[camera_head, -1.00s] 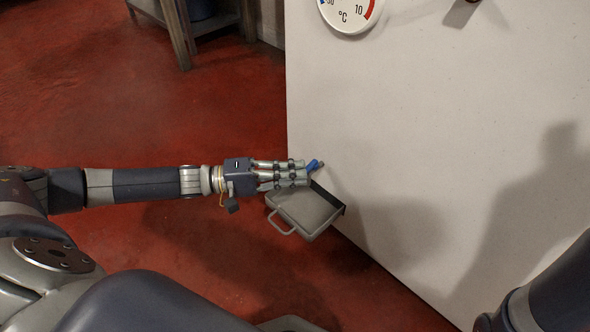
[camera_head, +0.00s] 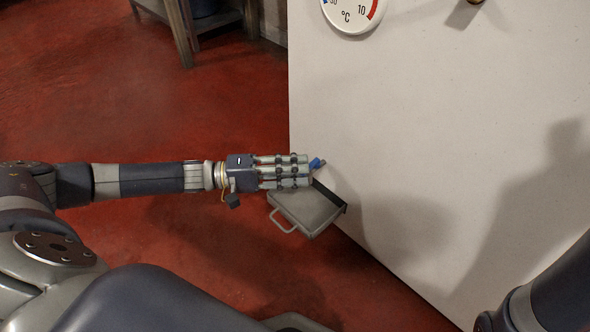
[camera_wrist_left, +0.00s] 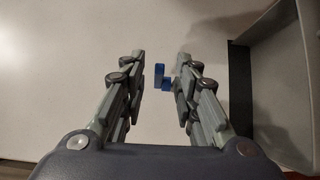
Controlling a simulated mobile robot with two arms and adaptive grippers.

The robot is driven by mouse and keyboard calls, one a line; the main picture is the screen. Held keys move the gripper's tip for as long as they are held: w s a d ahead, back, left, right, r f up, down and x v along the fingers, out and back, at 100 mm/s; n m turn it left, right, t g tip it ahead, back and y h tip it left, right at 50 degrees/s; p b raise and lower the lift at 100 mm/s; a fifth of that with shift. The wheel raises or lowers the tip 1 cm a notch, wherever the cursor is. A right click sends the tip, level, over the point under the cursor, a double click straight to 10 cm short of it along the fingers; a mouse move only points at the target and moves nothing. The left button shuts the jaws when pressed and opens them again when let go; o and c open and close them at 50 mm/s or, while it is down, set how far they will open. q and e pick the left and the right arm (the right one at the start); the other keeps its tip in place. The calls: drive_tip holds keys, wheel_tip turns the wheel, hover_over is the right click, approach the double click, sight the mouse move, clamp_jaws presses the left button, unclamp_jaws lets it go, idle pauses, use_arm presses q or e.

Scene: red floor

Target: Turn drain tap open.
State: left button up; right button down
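The drain tap has a blue handle (camera_head: 317,163) low on the white cabinet wall, just beyond my left fingertips in the head view. In the left wrist view the blue handle (camera_wrist_left: 162,78) shows between and ahead of the fingers, with a gap to the finger on each side. My left gripper (camera_head: 306,171) reaches in from the left, level with the tap. In the left wrist view the left gripper (camera_wrist_left: 160,60) is open and empty. The fingers partly hide the tap in the head view. My right gripper is not in view.
A grey drip tray (camera_head: 305,212) with a handle is below my left gripper, against the white cabinet (camera_head: 440,120). It also shows at the right of the left wrist view (camera_wrist_left: 285,75). A round thermometer dial (camera_head: 352,14) is higher on the cabinet. Red floor is open at left.

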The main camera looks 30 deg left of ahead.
use_arm(q)
drive_tip(key=shift+a, duration=0.1)
drive_tip(key=v, duration=1.2)
drive_tip(key=shift+s, duration=0.1)
